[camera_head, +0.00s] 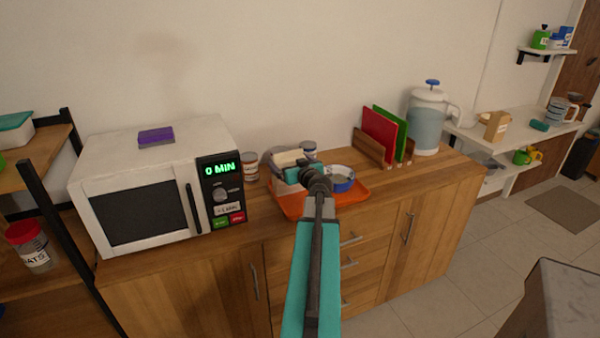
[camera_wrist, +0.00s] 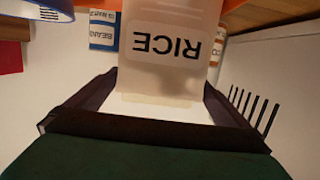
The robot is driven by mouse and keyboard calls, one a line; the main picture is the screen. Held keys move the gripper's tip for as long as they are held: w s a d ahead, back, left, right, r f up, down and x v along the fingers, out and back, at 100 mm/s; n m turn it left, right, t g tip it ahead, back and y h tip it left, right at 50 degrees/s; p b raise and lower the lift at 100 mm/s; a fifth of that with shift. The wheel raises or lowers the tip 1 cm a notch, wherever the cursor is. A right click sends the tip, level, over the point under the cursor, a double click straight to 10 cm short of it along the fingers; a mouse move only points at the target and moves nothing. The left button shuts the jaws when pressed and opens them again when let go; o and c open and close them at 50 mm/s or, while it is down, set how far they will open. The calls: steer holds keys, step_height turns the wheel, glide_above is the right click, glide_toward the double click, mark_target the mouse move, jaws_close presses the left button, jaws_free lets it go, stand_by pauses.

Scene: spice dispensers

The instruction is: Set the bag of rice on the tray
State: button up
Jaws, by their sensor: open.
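The bag of rice (camera_wrist: 165,45) is a pale translucent bag with a RICE label, which reads upside down in the wrist view. Its light top shows behind my arm in the head view (camera_head: 289,157). The orange tray (camera_head: 352,196) lies on the wooden counter; an orange strip also shows in the wrist view (camera_wrist: 240,4). The bag appears to stand on the tray, but its base is mostly hidden. My gripper (camera_wrist: 160,88) is open, with a finger on each side of the bag's top end and gaps beside it.
A blue-rimmed bowl (camera_head: 341,178) sits on the tray, right of my gripper. The microwave (camera_head: 160,185) with a purple sponge (camera_head: 156,136) stands left. A jar (camera_head: 250,166) stands between. Red and green boards (camera_head: 379,134) and a water jug (camera_head: 428,118) stand right.

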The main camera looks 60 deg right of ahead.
steer(key=b+v, duration=0.1)
steer(key=v, duration=0.6)
steer(key=shift+s+a+b, duration=0.1)
steer(key=shift+a+b, duration=0.15)
steer(key=shift+b, duration=0.05)
steer(key=shift+f+b, duration=0.1)
steer(key=shift+b, duration=0.65)
steer(key=shift+b, duration=0.3)
steer(key=b, duration=0.2)
steer(key=s+b, duration=0.1)
steer(key=b, duration=0.1)
steer(key=shift+a+r, duration=0.2)
steer(key=shift+a, duration=0.1)
steer(key=shift+b+v, duration=0.85)
steer(key=shift+b, duration=1.5)
steer(key=shift+s, duration=0.1)
